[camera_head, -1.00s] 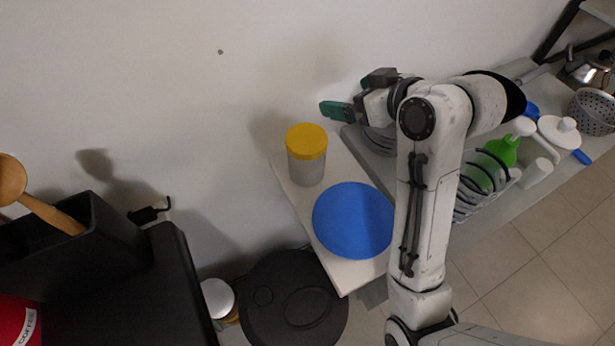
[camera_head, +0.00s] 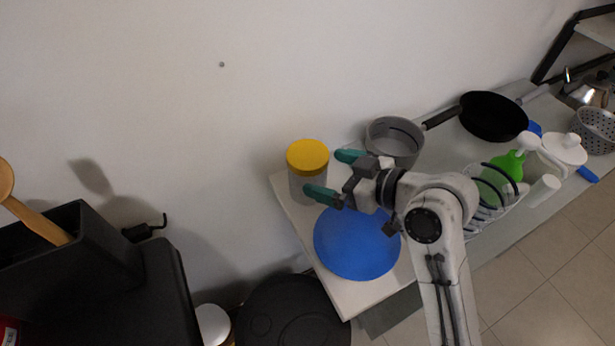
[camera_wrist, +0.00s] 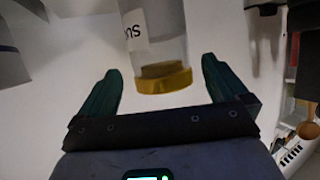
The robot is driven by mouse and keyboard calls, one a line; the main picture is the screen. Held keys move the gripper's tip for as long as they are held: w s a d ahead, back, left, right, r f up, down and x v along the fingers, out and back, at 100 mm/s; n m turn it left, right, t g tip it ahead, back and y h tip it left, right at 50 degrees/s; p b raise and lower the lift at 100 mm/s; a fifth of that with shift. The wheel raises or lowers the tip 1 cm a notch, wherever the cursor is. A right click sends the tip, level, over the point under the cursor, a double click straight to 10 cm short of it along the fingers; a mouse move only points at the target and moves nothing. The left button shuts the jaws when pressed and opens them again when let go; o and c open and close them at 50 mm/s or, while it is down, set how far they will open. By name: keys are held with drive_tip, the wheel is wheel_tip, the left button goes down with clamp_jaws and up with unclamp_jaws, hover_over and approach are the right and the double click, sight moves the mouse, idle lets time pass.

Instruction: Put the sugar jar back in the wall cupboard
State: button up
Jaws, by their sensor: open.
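A clear jar with a yellow lid (camera_head: 307,158) stands upright on the white counter (camera_head: 345,297) against the wall. In the wrist view, the jar (camera_wrist: 158,45) shows with its gold-yellow lid low in the picture and the letters "ns" partly visible on its side; I cannot read "sugar" on it. My gripper (camera_head: 334,176) is open, its green fingers pointing at the jar from the right. One fingertip overlaps the jar's lower side in the head view. In the wrist view the jar appears between and beyond the fingers (camera_wrist: 160,75); contact cannot be told. I cannot identify the wall cupboard.
A blue round lid or plate (camera_head: 355,250) lies beside the jar, below my gripper. A grey pot (camera_head: 395,140), a black pan (camera_head: 492,115) and a rack with a green bottle (camera_head: 505,165) stand to the right. A black holder (camera_head: 75,255) is at left.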

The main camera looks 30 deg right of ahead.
drive_tip(key=x, duration=0.6)
drive_tip(key=shift+w, duration=0.15)
drive_tip(key=shift+f, duration=0.1)
drive_tip(key=c, duration=1.3)
drive_tip(key=shift+r, duration=0.2)
drive_tip(key=shift+c, duration=0.9)
